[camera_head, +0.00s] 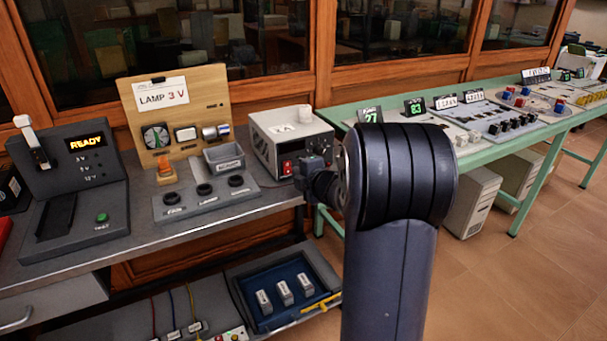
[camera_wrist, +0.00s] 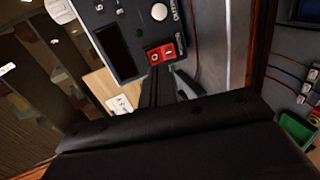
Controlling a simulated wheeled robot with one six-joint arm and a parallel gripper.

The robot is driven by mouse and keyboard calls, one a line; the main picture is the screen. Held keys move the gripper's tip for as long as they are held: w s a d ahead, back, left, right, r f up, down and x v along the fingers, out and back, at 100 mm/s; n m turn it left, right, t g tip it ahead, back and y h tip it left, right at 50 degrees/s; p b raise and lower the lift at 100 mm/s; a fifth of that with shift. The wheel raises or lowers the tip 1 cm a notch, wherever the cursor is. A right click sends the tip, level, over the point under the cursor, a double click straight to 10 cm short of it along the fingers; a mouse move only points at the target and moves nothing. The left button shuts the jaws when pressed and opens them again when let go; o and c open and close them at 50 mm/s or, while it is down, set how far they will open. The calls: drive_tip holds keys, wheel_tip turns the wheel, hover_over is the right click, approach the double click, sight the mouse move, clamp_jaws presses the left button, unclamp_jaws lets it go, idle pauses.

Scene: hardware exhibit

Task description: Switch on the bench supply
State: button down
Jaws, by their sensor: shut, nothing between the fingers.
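The bench supply (camera_head: 272,124) is a light grey box on the grey bench, left of my arm in the head view. Its red rocker switch (camera_head: 287,167) is at the lower left of its front. In the wrist view the supply's dark front panel (camera_wrist: 135,65) shows a dark display window, a white knob and the red switch (camera_wrist: 165,52) with white marks. I cannot tell which side is pressed. My gripper (camera_head: 303,176) is shut and empty in front of the supply. In the wrist view its fingertips (camera_wrist: 158,76) are close to the switch; contact is unclear.
A wooden lamp board (camera_head: 205,96) with a "LAMP 3 V" card and a grey socket base stand left of the supply. A tester (camera_head: 115,180) reading "READY" stands further left. A green table (camera_head: 465,152) with exhibits is at right. A blue tray (camera_head: 262,325) lies below.

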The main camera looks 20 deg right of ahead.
drive_tip(key=p+v, duration=0.1)
drive_tip(key=v, duration=0.8)
drive_tip(key=shift+s+r, duration=0.15)
drive_tip(key=shift+r, duration=0.1)
drive_tip(key=shift+p, duration=0.3)
